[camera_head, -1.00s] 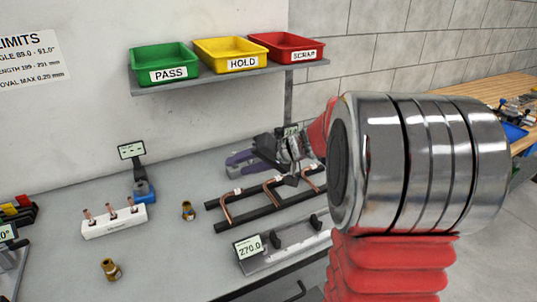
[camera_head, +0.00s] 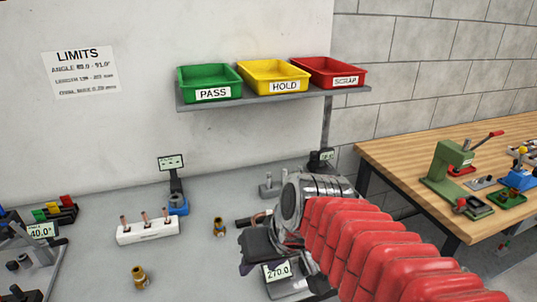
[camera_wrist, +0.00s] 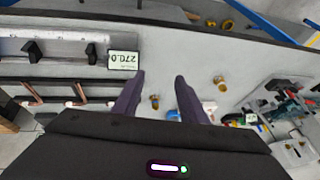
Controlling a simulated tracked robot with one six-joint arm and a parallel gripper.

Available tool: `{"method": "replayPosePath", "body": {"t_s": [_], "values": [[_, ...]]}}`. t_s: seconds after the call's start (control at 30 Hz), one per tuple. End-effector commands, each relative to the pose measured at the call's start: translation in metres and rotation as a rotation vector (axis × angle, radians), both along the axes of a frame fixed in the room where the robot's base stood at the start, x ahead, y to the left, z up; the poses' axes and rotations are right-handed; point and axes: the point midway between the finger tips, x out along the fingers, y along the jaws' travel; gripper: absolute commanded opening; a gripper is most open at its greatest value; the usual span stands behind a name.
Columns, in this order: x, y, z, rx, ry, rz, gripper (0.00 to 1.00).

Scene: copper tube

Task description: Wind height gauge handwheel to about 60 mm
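My gripper (camera_head: 250,262) hangs in front of the bench, over the length gauge display reading 270.0 (camera_head: 277,271). In the wrist view its two purple fingers (camera_wrist: 157,97) are apart with nothing held between them. A small dark display on a stand (camera_head: 321,158) shows behind my wrist; its lower part is hidden, and it may be the height gauge. Another display on a stand (camera_head: 171,162) rises over a blue base (camera_head: 178,205). I cannot make out a handwheel or a reading near 60 mm.
Green, yellow and red bins sit on a wall shelf (camera_head: 270,97). A white block with copper pieces (camera_head: 148,231) and brass fittings (camera_head: 219,227) (camera_head: 139,277) stand on the grey bench. A 40.0 display (camera_head: 43,230) is at left. A wooden bench (camera_head: 425,150) is at right.

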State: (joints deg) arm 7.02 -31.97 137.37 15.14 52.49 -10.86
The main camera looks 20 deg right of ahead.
Motion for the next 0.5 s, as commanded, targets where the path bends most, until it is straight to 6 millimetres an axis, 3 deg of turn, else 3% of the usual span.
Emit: {"method": "replayPosePath", "body": {"t_s": [0.2, 0.5], "values": [[-0.032, -0.007, 0.001, -0.130, -0.050, 0.012, 0.39], [-0.043, -0.013, 0.000, -0.183, -0.075, 0.007, 0.39]]}}
